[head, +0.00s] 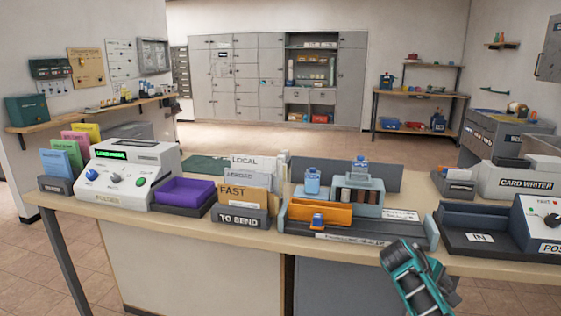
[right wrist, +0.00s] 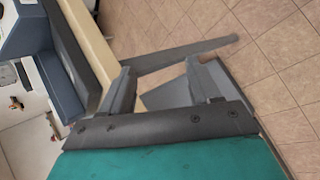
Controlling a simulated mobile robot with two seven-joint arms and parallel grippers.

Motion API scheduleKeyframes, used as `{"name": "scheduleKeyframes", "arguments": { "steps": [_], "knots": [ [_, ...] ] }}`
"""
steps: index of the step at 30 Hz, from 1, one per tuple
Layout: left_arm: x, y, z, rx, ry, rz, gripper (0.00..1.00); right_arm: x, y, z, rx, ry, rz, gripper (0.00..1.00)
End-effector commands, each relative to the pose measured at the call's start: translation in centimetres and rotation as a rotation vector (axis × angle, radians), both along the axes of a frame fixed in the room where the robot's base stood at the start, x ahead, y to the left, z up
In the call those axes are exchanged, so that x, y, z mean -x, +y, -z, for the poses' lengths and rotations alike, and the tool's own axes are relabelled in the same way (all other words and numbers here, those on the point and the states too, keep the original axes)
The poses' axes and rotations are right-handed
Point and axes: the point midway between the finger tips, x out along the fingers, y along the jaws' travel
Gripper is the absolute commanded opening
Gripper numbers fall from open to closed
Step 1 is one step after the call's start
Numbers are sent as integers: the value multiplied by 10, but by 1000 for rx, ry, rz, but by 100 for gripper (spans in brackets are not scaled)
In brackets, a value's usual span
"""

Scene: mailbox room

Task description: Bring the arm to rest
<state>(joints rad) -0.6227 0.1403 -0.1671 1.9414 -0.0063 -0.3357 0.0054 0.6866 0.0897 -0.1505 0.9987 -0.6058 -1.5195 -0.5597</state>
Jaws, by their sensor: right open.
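My right arm (head: 418,278), teal and dark grey, comes in at the bottom of the head view, in front of the counter's near edge. In the right wrist view my right gripper (right wrist: 165,88) is open, its two dark fingers apart with nothing between them. Beyond the fingers are the pale counter edge (right wrist: 82,38), a grey panel and the tiled floor. My left gripper is in neither view.
The counter (head: 160,226) holds a white console (head: 132,178), purple tray (head: 186,191), TO BEND file holder (head: 238,219), orange tray (head: 318,212), dark IN tray (head: 480,238) and card writer (head: 527,182). Open floor (head: 270,138) lies behind, before grey lockers (head: 236,80).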

Motion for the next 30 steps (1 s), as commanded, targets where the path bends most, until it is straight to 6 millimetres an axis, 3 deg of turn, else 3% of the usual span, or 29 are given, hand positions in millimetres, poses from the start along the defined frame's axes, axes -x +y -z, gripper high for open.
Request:
{"name": "scheduleKeyframes", "arguments": {
  "steps": [1, 6, 12, 18, 21, 30],
  "knots": [
    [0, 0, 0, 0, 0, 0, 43, 18, 9, 20, -46, -23, 9, 62],
    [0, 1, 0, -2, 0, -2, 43, 77, 39, 61, -207, -105, 51, 62],
    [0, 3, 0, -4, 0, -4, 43, 158, 76, 85, -408, -179, 113, 62],
    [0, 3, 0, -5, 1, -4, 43, 238, 110, 78, -600, -228, 183, 62],
    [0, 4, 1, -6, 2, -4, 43, 267, 122, 69, -670, -241, 210, 62],
    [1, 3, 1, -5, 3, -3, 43, 328, 146, 38, -821, -257, 275, 62]
  ]
}}
